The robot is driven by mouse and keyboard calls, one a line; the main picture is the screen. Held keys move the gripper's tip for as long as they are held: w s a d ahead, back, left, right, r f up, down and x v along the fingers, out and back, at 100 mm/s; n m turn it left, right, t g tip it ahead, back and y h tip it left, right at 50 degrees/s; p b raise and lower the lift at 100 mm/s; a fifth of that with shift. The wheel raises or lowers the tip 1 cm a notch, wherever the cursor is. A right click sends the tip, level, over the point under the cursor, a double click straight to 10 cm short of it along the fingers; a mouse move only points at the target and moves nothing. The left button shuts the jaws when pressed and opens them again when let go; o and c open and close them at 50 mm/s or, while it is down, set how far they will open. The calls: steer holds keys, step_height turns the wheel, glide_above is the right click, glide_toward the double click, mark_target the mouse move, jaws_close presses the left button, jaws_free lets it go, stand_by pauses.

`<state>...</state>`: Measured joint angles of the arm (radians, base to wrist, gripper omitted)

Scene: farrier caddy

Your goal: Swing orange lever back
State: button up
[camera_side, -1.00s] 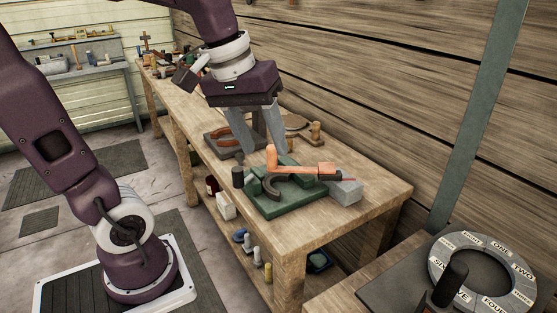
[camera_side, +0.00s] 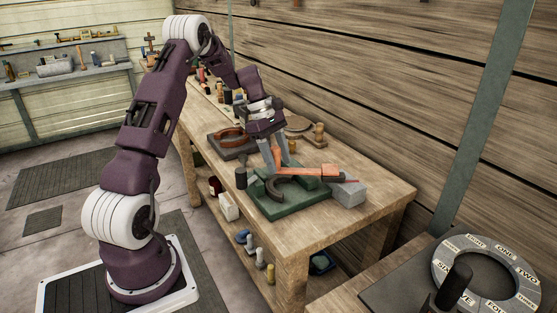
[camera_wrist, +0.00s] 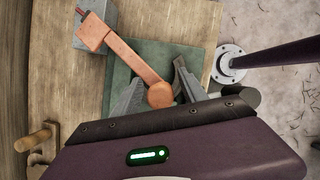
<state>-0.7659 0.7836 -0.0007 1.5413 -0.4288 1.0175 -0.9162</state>
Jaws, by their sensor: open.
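The orange lever (camera_side: 312,170) lies over a green fixture (camera_side: 283,207) on the workbench, its long arm pointing right toward a grey block (camera_side: 347,192). A dark curved piece (camera_side: 292,187) sits on the fixture below the lever. In the wrist view the lever's arm (camera_wrist: 138,62) runs from upper left to a round orange knob (camera_wrist: 160,96). My gripper (camera_side: 281,160) is open at the knob end. In the wrist view its fingers (camera_wrist: 161,88) stand on either side of the knob, with gaps visible. Contact with the knob cannot be told.
A dark tray with a brown horseshoe-shaped piece (camera_side: 231,136) lies behind the fixture. A dark cylinder (camera_side: 241,178) stands left of it and a wooden peg piece (camera_side: 319,133) behind it. The bench's front right corner is clear. A numbered ring (camera_side: 443,256) is at lower right.

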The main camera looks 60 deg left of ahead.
steer(key=shift+c, duration=0.4)
jaws_close()
steer(key=shift+d, duration=0.1)
stand_by(1.0)
